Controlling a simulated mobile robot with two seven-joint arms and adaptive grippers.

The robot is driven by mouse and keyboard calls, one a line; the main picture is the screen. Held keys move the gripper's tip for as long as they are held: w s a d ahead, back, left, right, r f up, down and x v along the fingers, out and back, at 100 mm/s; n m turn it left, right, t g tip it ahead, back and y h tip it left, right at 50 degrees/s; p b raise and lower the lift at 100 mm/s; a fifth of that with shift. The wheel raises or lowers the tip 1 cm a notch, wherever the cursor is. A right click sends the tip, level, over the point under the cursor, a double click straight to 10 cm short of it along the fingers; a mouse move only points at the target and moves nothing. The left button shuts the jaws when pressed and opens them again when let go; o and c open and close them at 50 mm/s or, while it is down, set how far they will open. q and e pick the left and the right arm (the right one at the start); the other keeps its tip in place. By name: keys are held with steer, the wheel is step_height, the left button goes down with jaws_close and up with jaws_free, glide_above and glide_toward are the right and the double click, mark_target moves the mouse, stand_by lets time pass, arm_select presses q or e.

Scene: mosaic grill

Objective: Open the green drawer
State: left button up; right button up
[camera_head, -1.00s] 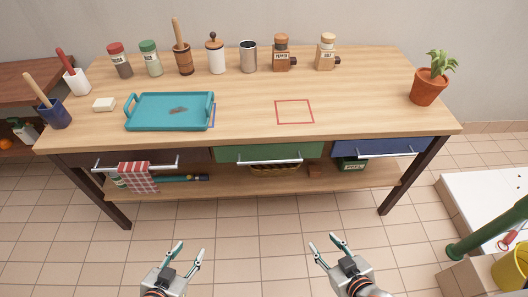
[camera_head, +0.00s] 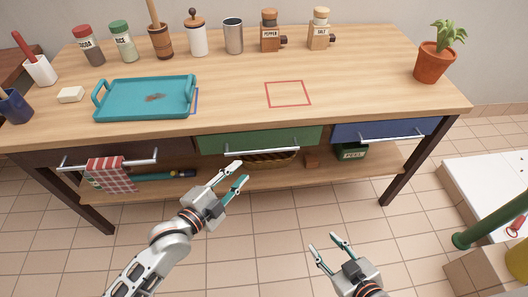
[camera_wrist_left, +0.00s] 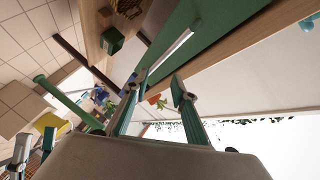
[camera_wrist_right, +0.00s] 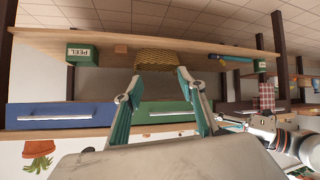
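The green drawer (camera_head: 222,143) is shut in the middle under the tabletop, with a silver bar handle (camera_head: 262,152) on its front. My left gripper (camera_head: 241,171) is open and empty, in front of and slightly below the left end of that handle. In the left wrist view the handle (camera_wrist_left: 172,50) appears just beyond the open fingers (camera_wrist_left: 160,85), not between them as far as I can tell. My right gripper (camera_head: 326,243) is open and empty, low over the floor in front of the table. The right wrist view also shows the green drawer (camera_wrist_right: 160,121) ahead.
A brown drawer with a towel (camera_head: 110,174) on its handle is to the left; a blue drawer (camera_head: 350,132) is to the right. The lower shelf holds a basket (camera_head: 270,160) and a green box (camera_head: 352,151). A teal tray (camera_head: 145,98) lies on the tabletop.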

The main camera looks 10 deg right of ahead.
mark_target(264, 150)
arm_select(q)
steer(key=w+d+m+b, duration=0.1)
steer(key=w+d+m, duration=0.1)
steer(key=w+d, duration=0.1)
steer(key=w+d+f+m+h+b, duration=0.1)
steer(key=w+d+m+b, duration=0.1)
steer(key=w+d, duration=0.1)
steer(key=w+d+f+m+g+h+b, duration=0.1)
steer(key=w+d, duration=0.1)
steer(key=w, duration=0.1)
steer(key=shift+w+d+f+m, duration=0.1)
steer(key=shift+d+f+m, duration=0.1)
steer(key=shift+d+m, duration=0.2)
steer(key=shift+w+d+r, duration=0.1)
steer(key=shift+w+d, duration=0.1)
steer(key=shift+w, duration=0.05)
arm_select(e)
steer(key=shift+s+a+f, duration=0.1)
steer(key=shift+a+f, duration=0.05)
steer(key=shift+f, duration=0.45)
steer(key=shift+s+a+f, duration=0.1)
steer(key=shift+a+f, duration=0.05)
steer(key=shift+f, duration=0.45)
arm_select(q)
jaws_close()
arm_select(e)
steer(key=shift+f, duration=0.1)
